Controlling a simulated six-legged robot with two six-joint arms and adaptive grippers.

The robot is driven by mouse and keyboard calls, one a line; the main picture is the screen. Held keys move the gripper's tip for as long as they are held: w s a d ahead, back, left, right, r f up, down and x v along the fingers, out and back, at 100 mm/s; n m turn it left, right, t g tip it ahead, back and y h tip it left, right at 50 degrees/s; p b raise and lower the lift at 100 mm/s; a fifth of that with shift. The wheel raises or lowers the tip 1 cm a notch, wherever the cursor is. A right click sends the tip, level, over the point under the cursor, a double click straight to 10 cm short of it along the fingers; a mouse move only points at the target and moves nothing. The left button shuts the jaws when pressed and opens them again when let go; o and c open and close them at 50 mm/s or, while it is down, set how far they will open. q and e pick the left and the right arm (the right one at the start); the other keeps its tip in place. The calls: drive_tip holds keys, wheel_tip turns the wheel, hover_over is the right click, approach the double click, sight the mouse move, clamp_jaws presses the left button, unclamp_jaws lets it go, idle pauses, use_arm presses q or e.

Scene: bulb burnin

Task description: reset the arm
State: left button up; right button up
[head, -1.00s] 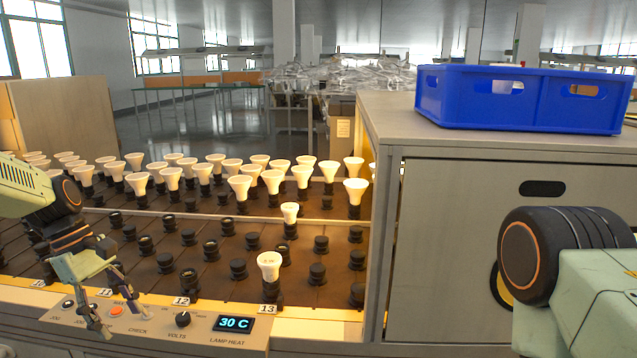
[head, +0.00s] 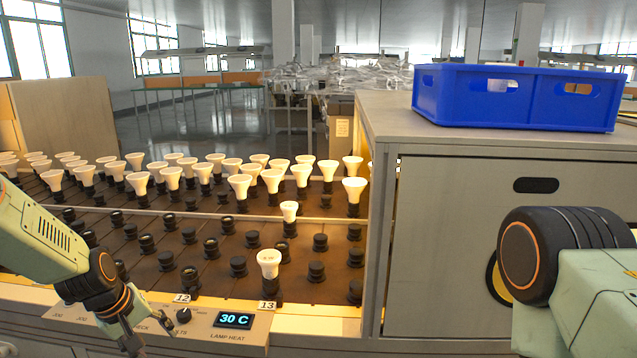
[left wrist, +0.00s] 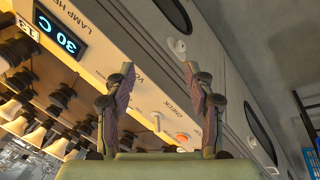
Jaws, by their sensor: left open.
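My left gripper (head: 140,338) is low at the left in the head view, in front of the control panel (head: 205,340). In the left wrist view its two fingers (left wrist: 160,95) stand apart with nothing between them. In the head view the arm covers part of the panel. My right arm shows at the right edge of the head view, but its gripper is out of the frame.
A rack (head: 215,262) with several white bulbs (head: 269,262) and empty black sockets lies behind the panel. A grey cabinet (head: 450,240) stands to the right with a blue crate (head: 515,97) on top. A wooden box (head: 65,125) stands at the far left.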

use_arm(q)
drive_tip(key=s+d+f+m, duration=0.2)
drive_tip(key=s+d+f, duration=0.15)
drive_tip(key=s, duration=0.45)
drive_tip(key=s+d+f+m+y, duration=0.1)
drive_tip(key=s+d+f+m, duration=0.1)
drive_tip(key=s+f, duration=0.4)
drive_tip(key=s+d+f+m, duration=0.3)
drive_tip(key=s, duration=0.6)
drive_tip(key=s+d+f+m+g, duration=0.1)
drive_tip(key=s+f+g, duration=0.1)
drive_tip(key=s, duration=1.2)
drive_tip(key=shift+s+d+g+y, duration=0.3)
drive_tip(key=shift+d+g, duration=0.1)
drive_tip(key=shift+g, duration=0.4)
drive_tip(key=shift+f, duration=0.1)
